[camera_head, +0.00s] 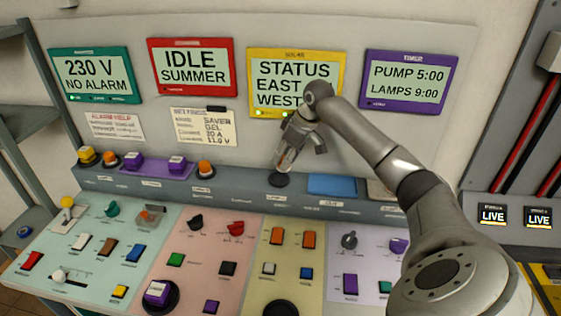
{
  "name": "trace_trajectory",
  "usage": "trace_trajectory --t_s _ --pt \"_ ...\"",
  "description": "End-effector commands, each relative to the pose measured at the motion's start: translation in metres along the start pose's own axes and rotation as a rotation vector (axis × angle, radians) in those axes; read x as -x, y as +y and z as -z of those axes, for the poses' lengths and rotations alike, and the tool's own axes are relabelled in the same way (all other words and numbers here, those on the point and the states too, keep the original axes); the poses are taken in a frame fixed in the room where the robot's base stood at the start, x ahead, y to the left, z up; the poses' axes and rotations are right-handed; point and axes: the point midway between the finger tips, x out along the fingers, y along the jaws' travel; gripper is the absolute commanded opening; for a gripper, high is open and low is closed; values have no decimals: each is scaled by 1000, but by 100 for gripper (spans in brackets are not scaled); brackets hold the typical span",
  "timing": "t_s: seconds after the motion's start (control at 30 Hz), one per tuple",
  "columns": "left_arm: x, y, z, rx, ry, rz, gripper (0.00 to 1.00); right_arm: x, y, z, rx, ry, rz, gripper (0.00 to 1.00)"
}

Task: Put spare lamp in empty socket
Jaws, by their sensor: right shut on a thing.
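My right gripper (286,160) comes in from the right, pointing down over the ledge of the console. It is shut on a small greyish thing, probably the spare lamp, largely hidden between its fingers. A dark round socket (280,180) lies on the ledge directly below the fingertips. I cannot tell whether the held thing touches the socket or is just above it. My left gripper is not in view.
The ledge carries yellow and orange lamps (205,167) and purple blocks (133,160) on the left, and a blue pad (332,185) right of the socket. The sloped panel (190,262) in front is crowded with switches and knobs. Display screens (192,66) line the back wall.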

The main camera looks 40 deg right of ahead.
Motion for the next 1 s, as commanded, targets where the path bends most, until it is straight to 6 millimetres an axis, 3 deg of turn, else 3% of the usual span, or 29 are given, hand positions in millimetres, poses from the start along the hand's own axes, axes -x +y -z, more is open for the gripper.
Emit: trace_trajectory --t_s 0.33,0.53,0.9,0.93,1.0 --pt "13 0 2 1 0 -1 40 -35 7 12 -1 1 0 4" --pt "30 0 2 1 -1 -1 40 -58 7 -1 0 0 0 4" --pt "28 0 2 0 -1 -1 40 -64 7 -3 -1 1 -1 4" --pt "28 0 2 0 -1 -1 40 -63 7 -3 -1 2 -2 35" --pt "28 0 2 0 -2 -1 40 -63 7 -3 -1 1 -2 41"
